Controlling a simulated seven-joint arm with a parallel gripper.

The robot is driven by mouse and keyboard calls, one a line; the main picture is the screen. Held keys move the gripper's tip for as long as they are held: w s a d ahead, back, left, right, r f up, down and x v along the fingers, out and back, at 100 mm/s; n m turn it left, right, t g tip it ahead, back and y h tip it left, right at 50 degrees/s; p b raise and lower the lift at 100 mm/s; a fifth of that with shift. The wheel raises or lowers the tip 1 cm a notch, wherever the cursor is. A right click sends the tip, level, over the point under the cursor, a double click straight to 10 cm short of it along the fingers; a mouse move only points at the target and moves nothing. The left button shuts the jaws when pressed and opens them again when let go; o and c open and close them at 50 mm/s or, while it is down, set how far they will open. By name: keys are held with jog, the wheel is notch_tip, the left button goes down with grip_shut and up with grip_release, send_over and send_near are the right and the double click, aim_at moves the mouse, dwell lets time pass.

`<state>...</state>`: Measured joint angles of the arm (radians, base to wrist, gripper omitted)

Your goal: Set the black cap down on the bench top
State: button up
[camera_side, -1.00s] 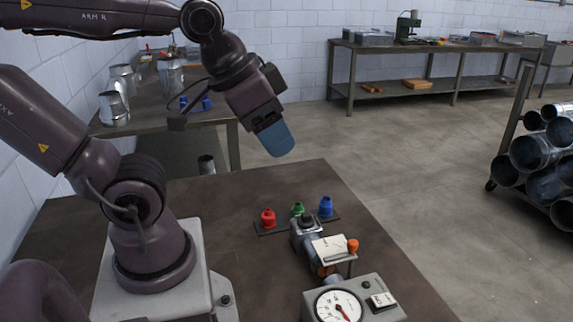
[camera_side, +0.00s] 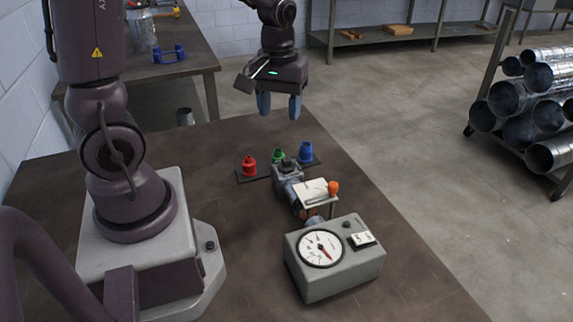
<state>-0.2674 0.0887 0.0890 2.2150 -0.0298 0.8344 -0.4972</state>
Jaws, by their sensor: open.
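A small black cap (camera_side: 288,163) sits on top of the grey metal fitting (camera_side: 288,182), at the back end of the assembly on the bench top (camera_side: 230,217). My gripper (camera_side: 279,106) hangs with its two blue fingers pointing down and spread apart, with nothing between them. It is above and behind the cap in the picture, clear of it. How far it is from the cap in depth is hard to tell.
Red (camera_side: 249,166), green (camera_side: 278,156) and blue (camera_side: 306,152) fittings stand on a dark strip around the metal fitting. A gauge box (camera_side: 335,262) and an orange knob (camera_side: 333,187) are in front. The bench's right front is bare. A pipe rack (camera_side: 505,110) stands at right.

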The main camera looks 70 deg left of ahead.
aim_at(287, 161)
jog(key=w+a+f+n, duration=0.1)
jog(key=f+n, duration=0.1)
jog(key=f, duration=0.3)
jog(key=w+a+f+n, duration=0.1)
jog(key=f+n, duration=0.2)
jog(key=f, duration=0.2)
jog(key=w+a+f+n, duration=0.1)
jog(key=a+f+n, duration=0.1)
jog(key=f, duration=0.4)
jog(key=shift+w+f+n, duration=0.1)
jog(key=shift+n, duration=0.4)
grip_shut()
